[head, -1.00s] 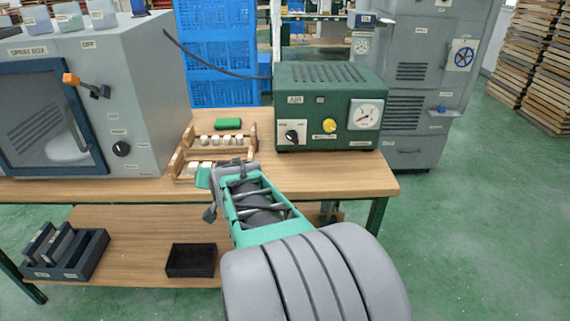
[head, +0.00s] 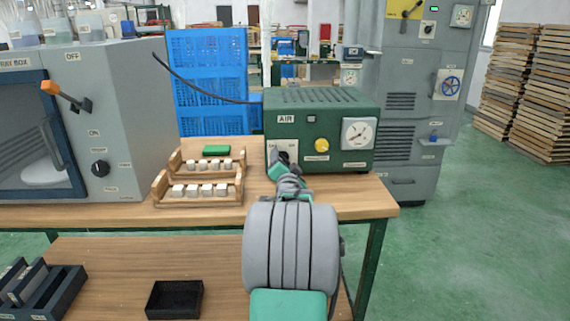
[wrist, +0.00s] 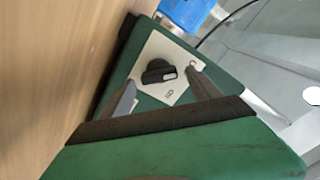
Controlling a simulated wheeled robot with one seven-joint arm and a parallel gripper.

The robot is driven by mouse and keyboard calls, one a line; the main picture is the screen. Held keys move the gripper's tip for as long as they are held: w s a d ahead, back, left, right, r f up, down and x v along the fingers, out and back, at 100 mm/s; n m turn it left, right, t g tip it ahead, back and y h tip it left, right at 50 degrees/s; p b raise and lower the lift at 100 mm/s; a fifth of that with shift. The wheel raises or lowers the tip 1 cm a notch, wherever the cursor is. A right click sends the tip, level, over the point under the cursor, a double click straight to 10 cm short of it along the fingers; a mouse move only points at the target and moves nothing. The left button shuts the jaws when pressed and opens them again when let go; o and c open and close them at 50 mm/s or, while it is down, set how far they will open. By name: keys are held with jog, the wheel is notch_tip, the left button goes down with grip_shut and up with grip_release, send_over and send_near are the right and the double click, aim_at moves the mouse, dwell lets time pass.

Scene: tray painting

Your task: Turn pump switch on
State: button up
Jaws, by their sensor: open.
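The pump switch is a black rotary knob on a pale plate (head: 292,147) at the left of the green AIR box's (head: 322,96) front. In the wrist view the knob (wrist: 155,73) shows clearly, its white pointer mark toward the right side of the picture. My gripper (wrist: 161,78) is open, with one finger on either side of the knob; I cannot tell whether they touch it. In the head view my gripper (head: 279,163) is at the plate and hides much of the knob.
The box also carries a yellow knob (head: 321,145) and a round gauge (head: 358,134). Wooden racks with white pieces (head: 200,203) stand left on the bench. A grey spray box (head: 130,110) is further left. A black hose (head: 200,90) runs behind.

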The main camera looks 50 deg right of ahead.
jog(key=shift+c, duration=0.5)
jog(key=c, duration=1.3)
